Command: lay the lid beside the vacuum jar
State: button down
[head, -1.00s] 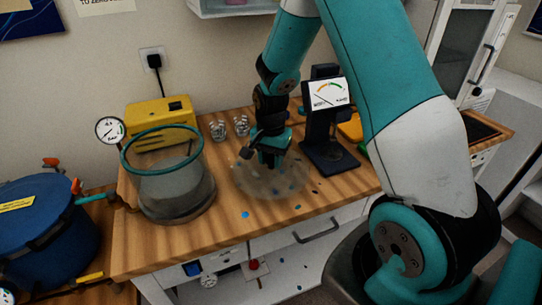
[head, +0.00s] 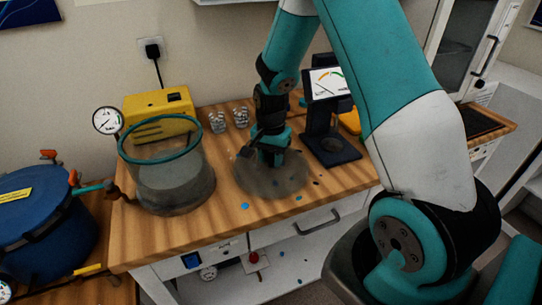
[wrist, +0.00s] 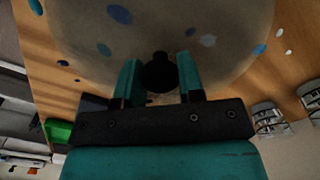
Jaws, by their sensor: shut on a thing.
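The vacuum jar (head: 175,190), a clear vessel with a teal rim, stands open on the wooden bench at left. The lid (head: 270,184) is a clear, greyish round disc to the right of the jar, apart from it. It lies level at or very close to the bench top; I cannot tell if it touches. My gripper (head: 270,158) is above the lid's middle. In the wrist view, its teal fingers (wrist: 160,82) are shut on the lid's black knob (wrist: 159,68), and the lid (wrist: 150,30) spreads beyond them.
A yellow box (head: 160,112) and a dial gauge (head: 107,120) are by the jar. Two small cups (head: 218,122) stand behind the lid. A dark stand with a meter (head: 328,130) is close on the right. Blue spots dot the bench front (head: 245,206).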

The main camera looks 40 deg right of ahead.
aim_at(271, 155)
jog(key=shift+f, duration=0.2)
jog(key=c, duration=0.7)
grip_release()
jog(key=shift+o, duration=0.2)
notch_tip(271, 155, up, 8)
jog(key=p, duration=0.6)
jog(key=shift+r+p, duration=0.1)
jog(key=shift+p, duration=0.2)
